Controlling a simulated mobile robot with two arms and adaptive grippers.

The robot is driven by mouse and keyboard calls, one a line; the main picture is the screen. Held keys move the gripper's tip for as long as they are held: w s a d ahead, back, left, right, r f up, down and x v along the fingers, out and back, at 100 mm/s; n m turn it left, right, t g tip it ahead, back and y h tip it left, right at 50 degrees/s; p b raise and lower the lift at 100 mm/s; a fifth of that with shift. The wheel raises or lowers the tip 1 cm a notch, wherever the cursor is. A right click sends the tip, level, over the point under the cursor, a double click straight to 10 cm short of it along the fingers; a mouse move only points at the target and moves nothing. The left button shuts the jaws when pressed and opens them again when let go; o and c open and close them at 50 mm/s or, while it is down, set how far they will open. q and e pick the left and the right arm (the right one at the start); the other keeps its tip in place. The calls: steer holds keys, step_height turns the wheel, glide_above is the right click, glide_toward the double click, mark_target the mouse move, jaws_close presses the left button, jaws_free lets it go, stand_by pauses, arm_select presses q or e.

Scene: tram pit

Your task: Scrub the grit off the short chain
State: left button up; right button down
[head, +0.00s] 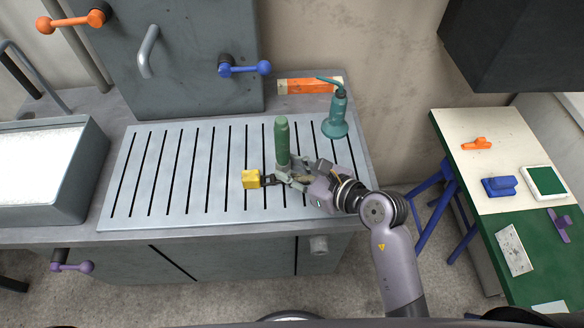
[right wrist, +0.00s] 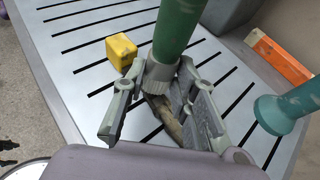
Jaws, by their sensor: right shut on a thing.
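My right gripper (head: 290,178) is shut on a green-handled brush (head: 282,142), held upright over the slotted metal top (head: 215,205). In the right wrist view, my right gripper (right wrist: 165,95) grips around the grey collar under the green handle (right wrist: 180,25). A tan part, which looks like bristles, shows below between the fingers. A yellow block (head: 251,179) lies just left of the gripper, and also shows in the right wrist view (right wrist: 121,51). A short dark piece (head: 268,181), likely the chain, runs from it towards the gripper. Grit and brush contact cannot be made out. My left gripper is out of view.
A teal spouted can (head: 336,117) stands behind and right of the gripper. An orange-and-white strip (head: 310,86) lies at the back. A grey basin (head: 50,165) is at left. A side table (head: 480,200) with small items stands at right. The slotted top's left half is clear.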

steer(key=shift+f+b, duration=0.3)
steer(key=shift+f, duration=0.25)
steer(key=shift+d, duration=0.1)
steer(key=shift+d+r, duration=0.1)
steer(key=shift+d, duration=0.5)
steer(key=shift+d+f, duration=0.2)
steer(key=shift+d, duration=0.5)
steer(key=shift+w+d+r+p, duration=0.1)
steer(key=shift+d+p, duration=0.05)
steer(key=shift+d, duration=0.6)
steer(key=shift+d+r+p, duration=0.1)
steer(key=shift+d+p, duration=0.05)
steer(key=shift+d, duration=0.55)
steer(key=shift+d+f, duration=0.15)
steer(key=shift+d, duration=1.4)
steer(key=shift+w+d+b, duration=0.1)
steer(key=shift+d+b, duration=0.5)
steer(key=shift+d, duration=1.5)
